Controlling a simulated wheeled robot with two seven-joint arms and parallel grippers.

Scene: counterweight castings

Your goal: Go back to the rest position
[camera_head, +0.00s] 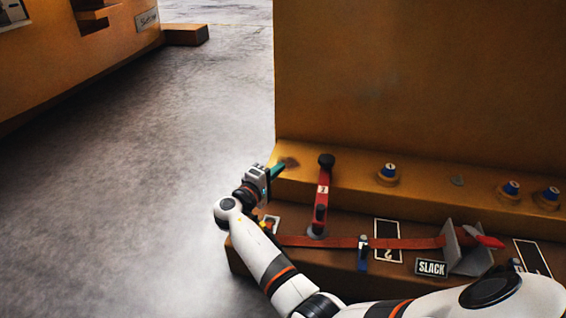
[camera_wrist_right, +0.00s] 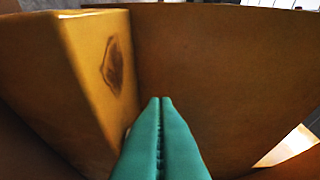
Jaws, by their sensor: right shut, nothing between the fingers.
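My right gripper (camera_head: 276,170) is at the left end of the orange casting's ledge (camera_head: 350,178) in the head view. In the right wrist view its green fingers (camera_wrist_right: 162,140) are pressed together with nothing between them. Orange-brown casting faces (camera_wrist_right: 210,70) fill most of that view, with a dark worn patch (camera_wrist_right: 113,65) on the left face. I cannot tell whether the fingertips touch the casting. My right arm (camera_head: 275,265) reaches across from the lower right. My left gripper is not in view.
A red lever (camera_head: 322,190) with a black knob stands right of the gripper. A red strap (camera_head: 400,243) runs along the lower step past a "SLACK" plate (camera_head: 431,268). Blue-topped knobs (camera_head: 388,172) sit on the ledge. Grey floor (camera_head: 130,190) at left is clear.

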